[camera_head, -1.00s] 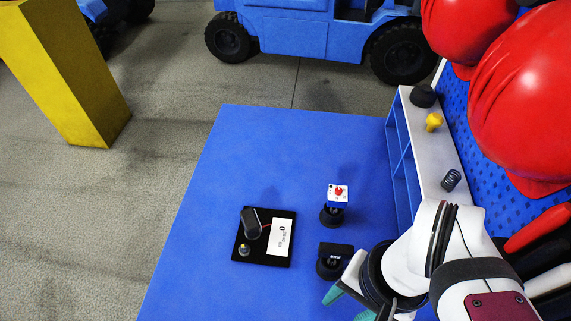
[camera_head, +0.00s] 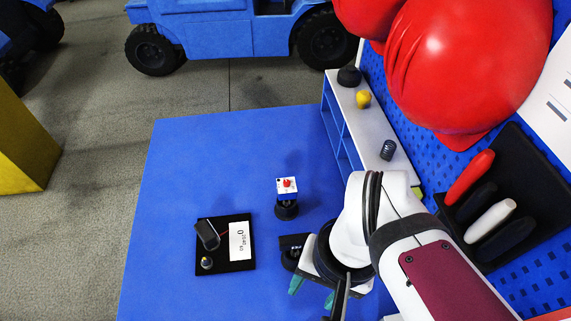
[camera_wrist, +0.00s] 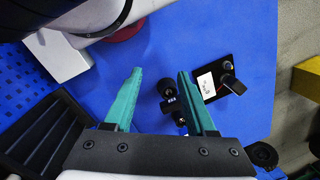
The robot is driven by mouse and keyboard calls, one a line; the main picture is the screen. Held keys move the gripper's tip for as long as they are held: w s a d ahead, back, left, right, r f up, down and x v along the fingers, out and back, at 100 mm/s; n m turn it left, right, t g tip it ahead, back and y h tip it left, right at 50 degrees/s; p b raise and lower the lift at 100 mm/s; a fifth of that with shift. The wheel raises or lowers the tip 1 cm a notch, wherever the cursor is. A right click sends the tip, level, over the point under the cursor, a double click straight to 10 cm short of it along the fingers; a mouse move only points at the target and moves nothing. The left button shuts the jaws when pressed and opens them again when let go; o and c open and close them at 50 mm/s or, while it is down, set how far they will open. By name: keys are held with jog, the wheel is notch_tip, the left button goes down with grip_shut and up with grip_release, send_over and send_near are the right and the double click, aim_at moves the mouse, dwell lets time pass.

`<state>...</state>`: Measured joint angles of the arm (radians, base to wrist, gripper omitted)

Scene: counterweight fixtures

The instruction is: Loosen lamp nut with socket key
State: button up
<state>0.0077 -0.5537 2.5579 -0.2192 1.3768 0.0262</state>
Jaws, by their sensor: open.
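A black plate (camera_head: 239,267) lies flat on the blue table in the head view. It carries a tilted dark cylinder (camera_head: 208,235), a white label (camera_head: 239,241) and a small upright nut-like fitting (camera_head: 207,262), perhaps the lamp nut. My gripper (camera_head: 312,292) is open and empty, to the right of the plate. A black fixture (camera_head: 290,250) stands beside it, partly hidden by my wrist. I cannot make out a socket key for certain. In the wrist view, my open fingers (camera_wrist: 160,75) have dark fixtures (camera_wrist: 172,104) between and beyond them; the plate (camera_wrist: 225,62) is to the right.
A small block with a red button (camera_head: 287,184) stands on a black base behind my gripper. A white-topped shelf (camera_head: 368,120) with small parts borders the table's right side. Red helmets (camera_head: 465,65) and a tool holder (camera_head: 520,200) are on the pegboard. The table's back left is clear.

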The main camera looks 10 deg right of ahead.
jog(key=w+f+m+h, duration=0.1)
jog(key=w+f+m, duration=0.2)
jog(key=w+m, duration=0.55)
jog(key=m, duration=0.4)
send_over(296, 239)
notch_tip(296, 239, down, 3)
jog(key=shift+r+h, duration=0.15)
jog(key=shift+h, duration=0.25)
notch_tip(296, 239, down, 9)
jog(key=shift+r, duration=0.1)
grip_shut()
